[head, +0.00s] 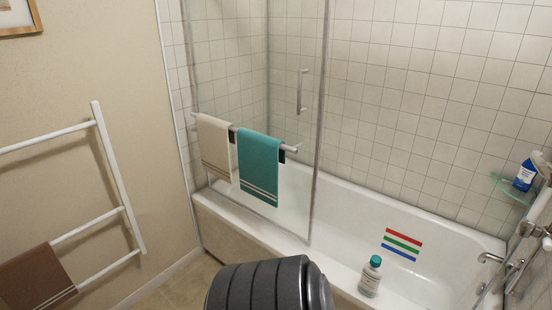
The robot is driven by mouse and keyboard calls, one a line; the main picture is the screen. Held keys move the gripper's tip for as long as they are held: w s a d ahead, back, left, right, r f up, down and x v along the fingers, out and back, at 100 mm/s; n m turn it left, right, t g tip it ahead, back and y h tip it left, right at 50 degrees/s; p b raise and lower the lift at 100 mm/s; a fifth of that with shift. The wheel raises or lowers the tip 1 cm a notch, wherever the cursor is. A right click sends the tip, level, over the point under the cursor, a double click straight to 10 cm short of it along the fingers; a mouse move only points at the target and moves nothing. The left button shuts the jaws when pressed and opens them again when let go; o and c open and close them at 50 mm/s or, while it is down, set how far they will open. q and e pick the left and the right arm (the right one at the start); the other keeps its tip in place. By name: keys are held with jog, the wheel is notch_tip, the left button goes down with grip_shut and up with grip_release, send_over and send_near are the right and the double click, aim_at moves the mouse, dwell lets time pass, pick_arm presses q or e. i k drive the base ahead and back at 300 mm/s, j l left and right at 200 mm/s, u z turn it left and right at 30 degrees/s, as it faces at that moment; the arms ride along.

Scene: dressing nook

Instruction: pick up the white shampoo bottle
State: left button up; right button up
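A white bottle (370,279) with a teal cap and a label stands upright on the front rim of the bathtub (340,270), at the lower right of the head view. It looks like the white shampoo bottle. Nothing touches it. Neither of my grippers shows in this view, so I cannot see whether they are open or shut.
A glass screen (295,140) with a rail carrying a cream towel (213,148) and a teal towel (258,165) stands left of the bottle. A blue bottle (525,176) sits on a corner shelf. Taps (490,258) are at right. A white towel ladder (118,180) leans left.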

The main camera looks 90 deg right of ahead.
aim_at(371, 275)
jog(key=z, duration=3.65)
